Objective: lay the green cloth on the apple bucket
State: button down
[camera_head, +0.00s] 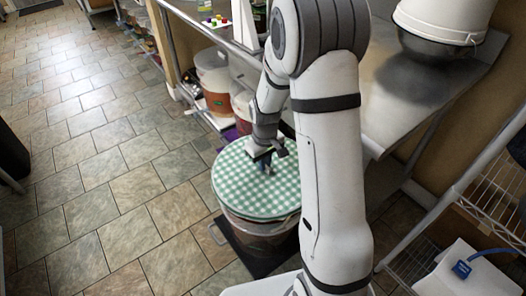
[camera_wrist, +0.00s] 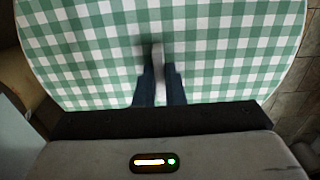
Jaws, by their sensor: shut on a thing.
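The green-and-white checked cloth (camera_head: 256,181) is spread round and flat over the top of a bucket (camera_head: 258,229) on the floor. I take this for the apple bucket, but no label is readable. The cloth fills most of the wrist view (camera_wrist: 85,50). My gripper (camera_head: 266,170) points down at the middle of the cloth. In the wrist view its fingers (camera_wrist: 160,80) are close together on the cloth, shut on a pinch of it. My arm hides part of the bucket's right side.
The bucket stands on a dark base (camera_head: 238,250). A white bucket in a metal bowl (camera_head: 438,45) is on the table. A wire rack (camera_head: 490,195) is at right. The tiled floor at left is clear.

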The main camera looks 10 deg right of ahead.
aim_at(265, 175)
jog(key=shift+w+f, duration=0.15)
jog(key=shift+f, duration=0.1)
notch_tip(265, 175, down, 5)
jog(key=b, duration=0.3)
jog(key=shift+r+b, duration=0.2)
jog(key=shift+b, duration=0.2)
jog(key=shift+f, duration=0.15)
jog(key=shift+f+b, duration=0.6)
jog(key=shift+f, duration=0.2)
dwell(2.6)
jog(key=c, duration=0.9)
grip_release()
jog(key=shift+r+p, duration=2.6)
jog(key=shift+r, duration=0.9)
